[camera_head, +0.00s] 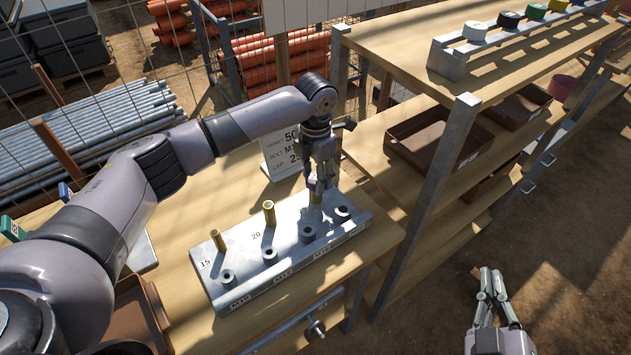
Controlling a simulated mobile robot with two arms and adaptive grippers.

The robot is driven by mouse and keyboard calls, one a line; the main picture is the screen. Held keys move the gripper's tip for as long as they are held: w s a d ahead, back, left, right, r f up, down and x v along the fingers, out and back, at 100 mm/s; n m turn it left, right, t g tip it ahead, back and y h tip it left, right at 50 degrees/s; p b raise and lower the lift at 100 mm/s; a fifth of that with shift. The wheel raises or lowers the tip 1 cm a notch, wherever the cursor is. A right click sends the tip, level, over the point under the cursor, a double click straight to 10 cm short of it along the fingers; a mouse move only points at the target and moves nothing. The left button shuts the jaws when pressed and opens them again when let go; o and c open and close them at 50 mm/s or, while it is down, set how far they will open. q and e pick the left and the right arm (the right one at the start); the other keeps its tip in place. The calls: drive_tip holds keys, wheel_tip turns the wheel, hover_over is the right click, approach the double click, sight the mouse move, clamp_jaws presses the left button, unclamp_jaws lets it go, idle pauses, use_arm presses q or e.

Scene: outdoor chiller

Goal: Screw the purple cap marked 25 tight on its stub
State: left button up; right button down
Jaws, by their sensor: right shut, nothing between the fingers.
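A grey metal block (262,280) lies on the wooden bench, with brass stubs marked 15 (218,241) and 20 (269,214) along its back. A third brass stub (315,197) stands at its right end, and its mark is hidden. My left gripper (321,184) points down at the top of this third stub. Its fingers overlap the stub's top, and I cannot tell how far apart they are. A small purplish patch shows between them, too small to identify surely as the cap. My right gripper (490,283) is shut and empty, low at the right beyond the bench.
A white sign (281,152) stands behind the block, partly covered by my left arm. A shelf at the right holds brown trays (428,138) and, on top, a rail (450,62) with several coloured caps. A post (447,160) stands right of the block.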

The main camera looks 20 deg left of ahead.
use_arm(q)
drive_tip(key=o, duration=0.5)
drive_tip(key=shift+o, duration=0.2)
